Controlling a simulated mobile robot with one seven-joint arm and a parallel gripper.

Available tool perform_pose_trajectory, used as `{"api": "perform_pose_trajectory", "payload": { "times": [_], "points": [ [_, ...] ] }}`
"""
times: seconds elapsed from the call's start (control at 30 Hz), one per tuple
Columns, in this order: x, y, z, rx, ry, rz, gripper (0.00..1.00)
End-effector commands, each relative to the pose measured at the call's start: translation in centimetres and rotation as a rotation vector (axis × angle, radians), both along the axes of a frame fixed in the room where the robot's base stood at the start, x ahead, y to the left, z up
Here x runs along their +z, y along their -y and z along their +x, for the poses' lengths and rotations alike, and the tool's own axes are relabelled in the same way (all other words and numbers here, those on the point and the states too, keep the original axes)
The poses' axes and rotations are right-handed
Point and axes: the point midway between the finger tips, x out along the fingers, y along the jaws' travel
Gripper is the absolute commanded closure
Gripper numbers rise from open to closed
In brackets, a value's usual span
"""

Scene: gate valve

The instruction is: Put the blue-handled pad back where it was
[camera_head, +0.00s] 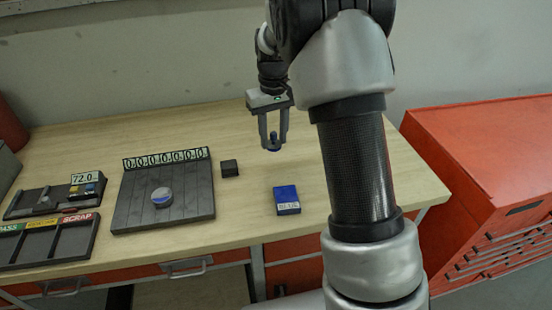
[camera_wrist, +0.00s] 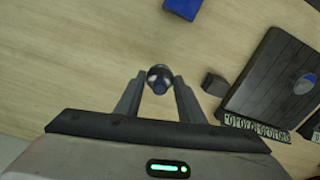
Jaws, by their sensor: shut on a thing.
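My gripper (camera_head: 273,132) is shut on the blue-handled pad (camera_head: 272,144), a small dark round piece with a blue grip. The pad also shows between the two fingertips in the wrist view (camera_wrist: 159,78). It appears upright, over the back part of the table; whether it touches the table I cannot tell. A blue block (camera_head: 286,200) with a white label reading "BLUE" lies on the table in front of my gripper. It also shows at the top of the wrist view (camera_wrist: 183,7).
A slatted dark board (camera_head: 135,208) with a numbered back strip holds a silver-and-blue disc (camera_head: 162,197). A small dark block (camera_head: 229,168) stands beside it. A gauge reading 72.0 (camera_head: 84,178) and a sorting tray (camera_head: 40,248) are at the left. An orange cabinet (camera_head: 470,190) stands right.

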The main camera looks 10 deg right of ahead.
Motion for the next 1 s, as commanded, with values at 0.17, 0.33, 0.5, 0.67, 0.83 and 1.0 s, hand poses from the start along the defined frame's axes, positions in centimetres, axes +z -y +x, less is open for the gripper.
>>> {"api": "perform_pose_trajectory", "payload": {
  "times": [0.17, 0.33, 0.5, 0.67, 0.83, 1.0],
  "points": [
    [-2.7, 0.0, 0.0, 0.0, -0.001, 0.001, 0.83],
    [-4.0, 0.0, 0.0, 0.0, -0.001, 0.001, 0.83],
    [-6.4, 0.0, 0.0, 0.0, -0.002, 0.0, 0.83],
    [-6.8, 0.0, 0.0, 0.0, 0.002, 0.0, 0.83],
    [-7.0, 0.0, 0.0, 0.0, 0.001, 0.0, 0.83],
    [-7.2, 0.0, 0.0, 0.0, 0.001, 0.0, 0.51]
  ]
}}
